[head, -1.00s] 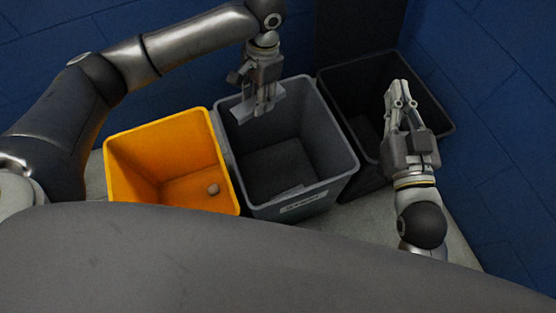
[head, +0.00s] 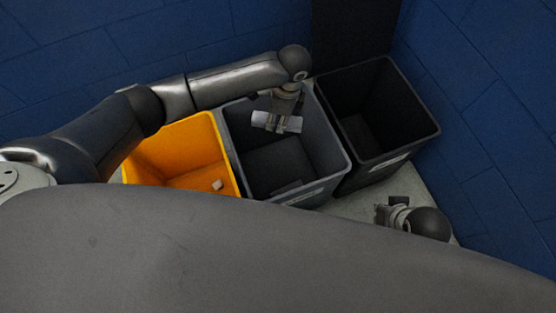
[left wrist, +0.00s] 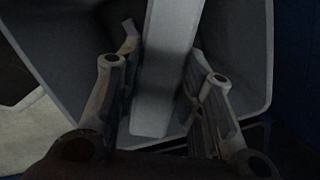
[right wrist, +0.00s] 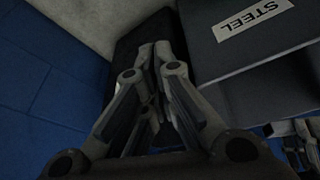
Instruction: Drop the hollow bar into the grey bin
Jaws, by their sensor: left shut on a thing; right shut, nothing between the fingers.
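The hollow bar (head: 262,120) is a short light-grey piece in my left gripper (head: 280,124). My left gripper is shut on it, over the back part of the grey bin's opening. In the left wrist view the bar (left wrist: 166,70) runs lengthwise between the two fingers (left wrist: 160,85), with the grey bin (left wrist: 240,60) around and below it. The grey bin (head: 345,160) is the middle of three bins. My right gripper (right wrist: 152,60) is shut and empty. In the head view its arm is at the lower right, and its fingertips are hard to make out.
An orange bin (head: 228,160) with a small pale piece (head: 217,185) inside stands left of the grey bin. A black bin (head: 425,115) stands on its right. A flat piece lies on the grey bin's floor. Blue walls (head: 150,40) stand close behind and to the right.

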